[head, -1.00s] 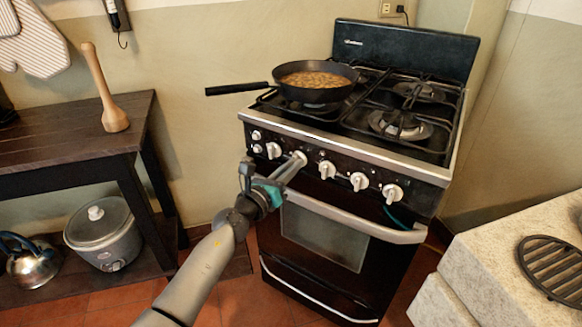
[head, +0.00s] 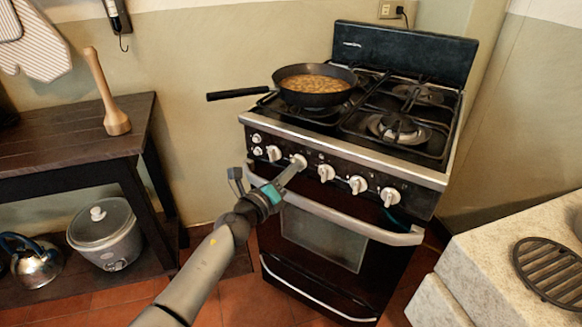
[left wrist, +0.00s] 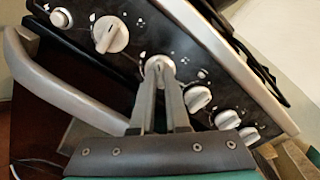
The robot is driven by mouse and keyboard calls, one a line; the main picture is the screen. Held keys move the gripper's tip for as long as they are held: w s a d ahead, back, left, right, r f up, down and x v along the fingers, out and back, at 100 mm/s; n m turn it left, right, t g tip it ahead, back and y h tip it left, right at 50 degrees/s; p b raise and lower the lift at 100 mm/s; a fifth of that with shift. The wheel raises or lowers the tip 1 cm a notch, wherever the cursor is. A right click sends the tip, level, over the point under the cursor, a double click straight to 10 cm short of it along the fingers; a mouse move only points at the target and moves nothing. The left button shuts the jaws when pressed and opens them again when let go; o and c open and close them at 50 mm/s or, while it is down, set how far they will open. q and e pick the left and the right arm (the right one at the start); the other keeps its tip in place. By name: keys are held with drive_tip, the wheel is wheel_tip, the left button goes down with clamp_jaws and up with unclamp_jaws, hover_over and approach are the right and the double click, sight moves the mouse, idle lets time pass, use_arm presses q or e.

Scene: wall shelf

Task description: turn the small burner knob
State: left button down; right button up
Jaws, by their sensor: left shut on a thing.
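The stove's front panel (head: 310,158) carries a row of white knobs. My left gripper (head: 294,168) is shut on one white knob (head: 300,159), the second large one from the left in the head view. In the left wrist view the two fingers (left wrist: 160,85) reach up to this knob (left wrist: 159,66) and cover its lower part. Which burner this knob serves cannot be read. My right gripper is not in view.
The oven handle (head: 350,221) runs below the knobs. A stone counter (head: 480,255) stands at the right and a dark wooden table (head: 60,135) at the left.

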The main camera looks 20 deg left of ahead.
use_arm(q)
drive_tip(key=shift+n+p, duration=1.1)
drive_tip(key=shift+n, duration=2.7)
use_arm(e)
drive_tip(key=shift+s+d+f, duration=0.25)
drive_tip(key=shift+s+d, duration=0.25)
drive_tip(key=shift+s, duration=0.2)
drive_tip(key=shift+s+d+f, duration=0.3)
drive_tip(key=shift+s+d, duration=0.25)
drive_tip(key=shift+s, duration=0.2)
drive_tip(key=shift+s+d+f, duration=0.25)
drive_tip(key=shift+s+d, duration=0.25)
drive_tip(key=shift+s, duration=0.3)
use_arm(q)
drive_tip(key=c, duration=0.9)
unclamp_jaws()
drive_tip(key=shift+s, duration=0.1)
